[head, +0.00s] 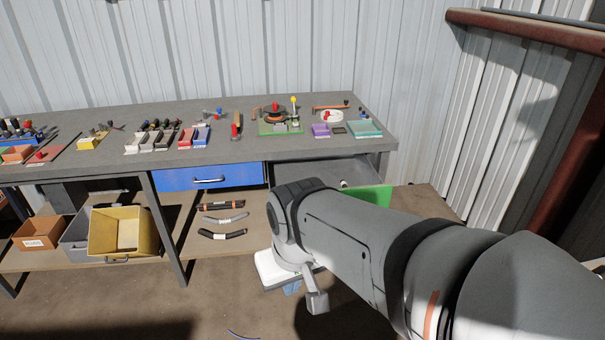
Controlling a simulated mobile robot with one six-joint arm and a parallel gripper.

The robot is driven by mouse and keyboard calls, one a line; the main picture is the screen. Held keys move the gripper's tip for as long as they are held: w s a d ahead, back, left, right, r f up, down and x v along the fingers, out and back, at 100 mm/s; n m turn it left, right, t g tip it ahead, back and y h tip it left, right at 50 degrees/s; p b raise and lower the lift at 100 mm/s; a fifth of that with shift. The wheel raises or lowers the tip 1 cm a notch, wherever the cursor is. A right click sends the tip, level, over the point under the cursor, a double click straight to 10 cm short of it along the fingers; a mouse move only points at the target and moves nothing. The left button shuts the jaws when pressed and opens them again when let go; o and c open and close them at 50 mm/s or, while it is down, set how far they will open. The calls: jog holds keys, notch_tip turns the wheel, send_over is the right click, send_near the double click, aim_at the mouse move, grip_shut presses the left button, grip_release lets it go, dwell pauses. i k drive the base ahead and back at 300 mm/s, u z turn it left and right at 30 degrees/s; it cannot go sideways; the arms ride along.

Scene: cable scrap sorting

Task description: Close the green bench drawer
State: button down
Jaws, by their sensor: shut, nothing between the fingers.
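The green bench drawer (375,199) is under the right end of the workbench. It stands pulled out, with its grey inside (318,176) showing and the green front out from the bench edge. A small light item lies inside it. My arm crosses in front and hides the left part of the green front. My gripper (316,300) hangs below the wrist, lower than the drawer and in front of the bench. It is shut and empty, and looks apart from the drawer. Its fingertips are hard to make out.
The blue drawer (208,178) beside it is shut. The workbench top (340,146) carries several small trays and tools. Below, the shelf holds a yellow bin (122,232), other bins and cable pieces (222,235). A corrugated wall stands right. Floor in front is mostly clear.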

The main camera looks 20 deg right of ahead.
aim_at(364, 183)
jog(key=i, duration=1.5)
jog(key=z, duration=0.6)
jog(key=k, duration=0.95)
jog(key=z, duration=0.2)
jog(key=i, duration=0.95)
jog(key=u, duration=0.1)
